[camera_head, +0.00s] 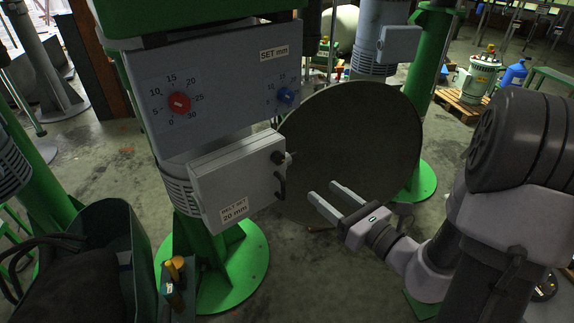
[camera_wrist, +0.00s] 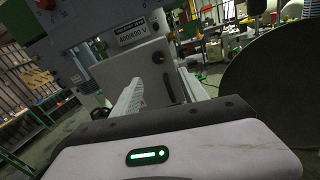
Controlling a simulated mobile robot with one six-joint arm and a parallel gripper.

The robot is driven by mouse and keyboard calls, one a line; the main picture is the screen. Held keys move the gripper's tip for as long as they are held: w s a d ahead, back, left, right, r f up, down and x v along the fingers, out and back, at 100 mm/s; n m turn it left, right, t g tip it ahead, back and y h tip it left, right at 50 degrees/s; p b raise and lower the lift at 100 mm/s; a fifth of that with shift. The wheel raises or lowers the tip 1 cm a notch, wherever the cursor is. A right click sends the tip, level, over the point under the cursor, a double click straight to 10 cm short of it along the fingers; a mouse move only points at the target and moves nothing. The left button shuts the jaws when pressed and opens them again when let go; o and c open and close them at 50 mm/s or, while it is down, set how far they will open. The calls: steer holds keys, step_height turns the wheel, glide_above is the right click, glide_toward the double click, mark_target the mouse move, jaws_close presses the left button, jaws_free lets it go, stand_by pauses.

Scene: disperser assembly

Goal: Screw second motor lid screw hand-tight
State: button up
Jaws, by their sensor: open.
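The pale grey motor box with its lid (camera_head: 237,183) hangs below the control panel, and a label on it reads 20 mm. A dark round knob-like part (camera_head: 277,157) sits on its right side, with a black curved fitting below. Which of these is the second lid screw I cannot tell. The box shows in the wrist view (camera_wrist: 133,72) with a dark round part (camera_wrist: 158,57) near its top. My gripper (camera_head: 322,191) is open and empty, its fingers pointing toward the box, apart from it and to its right. Its fingers also show in the wrist view (camera_wrist: 160,80).
A large dark disc (camera_head: 352,140) stands just behind and beside my gripper. The control panel (camera_head: 212,90) with red and blue dials is above the box. A green bin (camera_head: 118,240) with a black bag is at lower left. Floor shows between the green column base and my arm.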

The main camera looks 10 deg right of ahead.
mark_target(281, 159)
steer(key=x, duration=0.4)
steer(key=p+x, duration=0.1)
steer(key=x, duration=0.4)
steer(key=p+x, duration=0.1)
steer(key=x, duration=0.4)
steer(key=shift+a+r, duration=0.1)
steer(key=shift+a, duration=0.25)
steer(key=shift+w+a+p, duration=0.1)
steer(key=shift+w+p, duration=0.2)
steer(key=shift+w, duration=0.15)
steer(key=shift+s, duration=0.1)
jaws_close()
